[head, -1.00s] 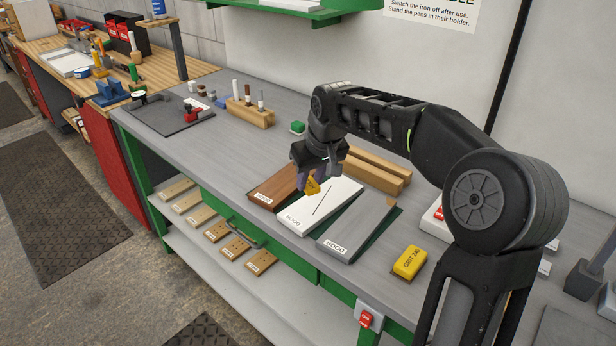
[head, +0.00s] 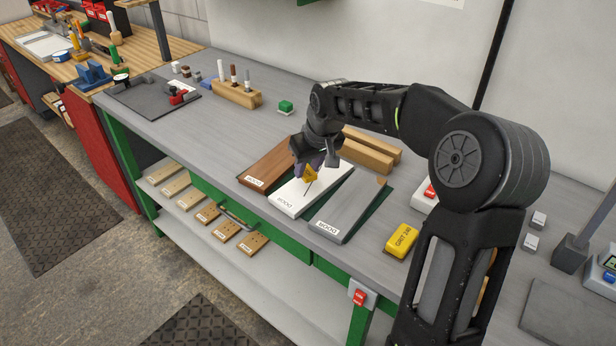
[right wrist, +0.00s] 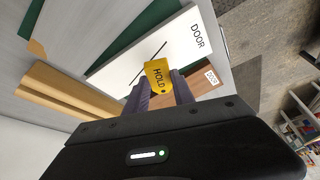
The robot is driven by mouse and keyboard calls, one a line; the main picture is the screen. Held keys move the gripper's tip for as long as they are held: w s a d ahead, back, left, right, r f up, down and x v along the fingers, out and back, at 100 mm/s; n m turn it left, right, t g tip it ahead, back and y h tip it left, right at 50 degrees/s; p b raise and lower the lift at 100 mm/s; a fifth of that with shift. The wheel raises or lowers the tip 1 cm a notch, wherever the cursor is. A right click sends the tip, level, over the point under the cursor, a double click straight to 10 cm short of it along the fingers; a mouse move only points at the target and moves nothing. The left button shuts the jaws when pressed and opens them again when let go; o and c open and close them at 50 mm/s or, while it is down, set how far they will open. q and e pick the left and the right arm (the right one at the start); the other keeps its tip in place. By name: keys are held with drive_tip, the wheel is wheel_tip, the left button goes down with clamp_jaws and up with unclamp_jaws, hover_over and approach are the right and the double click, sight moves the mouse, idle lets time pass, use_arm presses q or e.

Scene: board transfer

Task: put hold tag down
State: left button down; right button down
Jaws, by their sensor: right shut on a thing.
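The yellow hold tag (head: 310,173) is between the fingers of my right gripper (head: 313,160), over the white door board. In the right wrist view the tag (right wrist: 158,75) shows the word HOLD, and the right gripper (right wrist: 160,92) is shut on it. The white door board (head: 288,201) lies between a brown board (head: 268,169) and a grey board (head: 345,208). A dark line runs along the white board near the tag. I cannot tell whether the tag touches the board. My left gripper is not in view.
Wooden bars (head: 368,153) lie behind the boards. A yellow grit block (head: 401,240) sits right of the grey board. A wooden pen holder (head: 237,94) and a green block (head: 286,106) stand farther back. The grey bench top left of the boards is clear.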

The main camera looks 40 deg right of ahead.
sight(310, 175)
drive_tip(key=shift+f, duration=1.85)
drive_tip(key=shift+f, duration=0.15)
drive_tip(key=c, duration=1.1)
unclamp_jaws()
drive_tip(key=shift+o, duration=0.2)
drive_tip(key=v, duration=1.2)
drive_tip(key=shift+b, duration=0.35)
drive_tip(key=shift+s, duration=0.1)
